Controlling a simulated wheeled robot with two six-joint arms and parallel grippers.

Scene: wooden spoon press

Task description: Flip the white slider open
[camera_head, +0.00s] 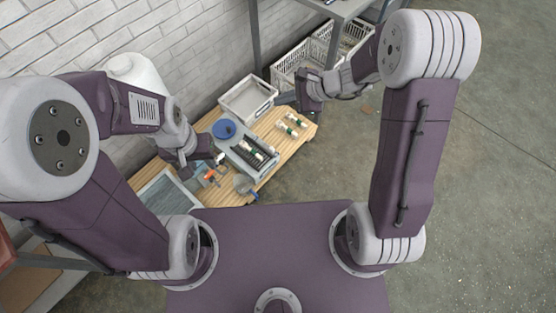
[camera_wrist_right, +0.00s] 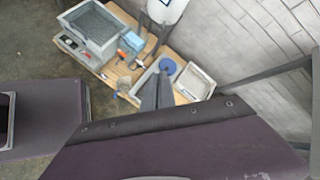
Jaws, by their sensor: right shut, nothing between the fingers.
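I cannot single out the white slider with certainty. A grey tray-like unit (camera_head: 236,160) sits on the wooden table, with a dark slotted part (camera_head: 250,154) holding small white and green pieces. My left gripper (camera_head: 208,168) is over the table's left part, close to small orange and white parts; its fingers are too small and dark to tell open from shut. My right gripper (camera_head: 284,98) is raised near the white tray, shut and empty. In the right wrist view its fingers (camera_wrist_right: 157,88) are together and hide part of the table.
A blue round dish (camera_head: 224,129), an empty white tray (camera_head: 247,99) and more white and green pieces (camera_head: 292,124) are on the table (camera_head: 297,144). A grey framed panel (camera_head: 168,196) lies at the near left. White crates (camera_head: 290,62) stand behind, below a grey bench. A brick wall borders the left.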

